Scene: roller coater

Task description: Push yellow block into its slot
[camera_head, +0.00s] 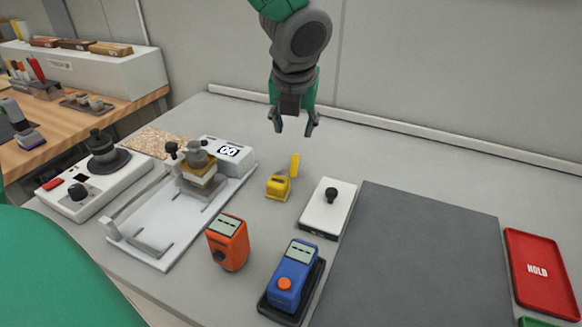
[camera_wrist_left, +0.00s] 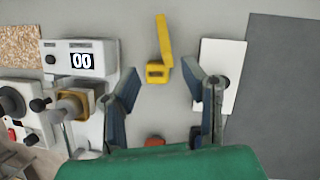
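The yellow piece also shows in the left wrist view (camera_wrist_left: 157,72), just beyond the fingertips. A tan-gold block (camera_head: 199,178) sits under a grey knob on the white coater (camera_head: 150,228). I cannot tell which yellow part is the block, and no slot is clearly visible. My left gripper (camera_head: 294,127) is open and empty, pointing down above and behind the yellow piece, apart from it. My right gripper is not in view.
A white plate with a black knob (camera_head: 327,207) lies right of the yellow piece. An orange device (camera_head: 228,243) and a blue device (camera_head: 292,276) stand in front. Table behind the yellow piece is clear.

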